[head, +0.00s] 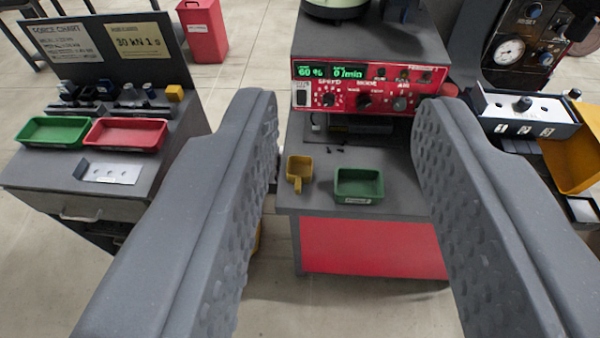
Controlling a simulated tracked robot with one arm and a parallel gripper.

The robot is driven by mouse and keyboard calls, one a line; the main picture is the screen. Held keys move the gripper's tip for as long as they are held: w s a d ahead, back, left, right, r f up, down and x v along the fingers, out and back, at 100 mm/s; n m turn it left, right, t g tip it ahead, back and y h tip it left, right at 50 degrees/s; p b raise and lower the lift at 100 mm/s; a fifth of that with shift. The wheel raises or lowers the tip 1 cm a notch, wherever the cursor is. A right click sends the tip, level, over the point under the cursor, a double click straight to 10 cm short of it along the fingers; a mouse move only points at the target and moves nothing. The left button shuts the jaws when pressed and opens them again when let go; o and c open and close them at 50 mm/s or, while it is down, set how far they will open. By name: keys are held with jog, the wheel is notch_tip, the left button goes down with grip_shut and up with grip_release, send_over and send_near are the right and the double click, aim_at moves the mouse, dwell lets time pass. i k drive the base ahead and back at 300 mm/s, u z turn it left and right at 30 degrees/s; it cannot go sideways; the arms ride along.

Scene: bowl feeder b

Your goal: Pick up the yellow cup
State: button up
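A small yellow cup (299,170) with a short handle toward me sits on the grey bench top (400,190), near its front left edge. My gripper (350,115) is open, and its two grey padded fingers frame the bench left and right. The cup shows between the fingers, closer to the left one, apart from both and farther off. Nothing is held.
A green tray (359,186) stands just right of the cup. Behind is a red control panel (368,88). On the left, a cabinet holds another green tray (54,132) and a red tray (125,134). A yellow bin (572,160) is at the right.

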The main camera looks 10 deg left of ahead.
aim_at(299, 171)
jog(key=z, duration=0.15)
jog(key=k, duration=0.35)
jog(key=u, duration=0.45)
jog(key=i, duration=1.25)
jog(key=z, duration=0.3)
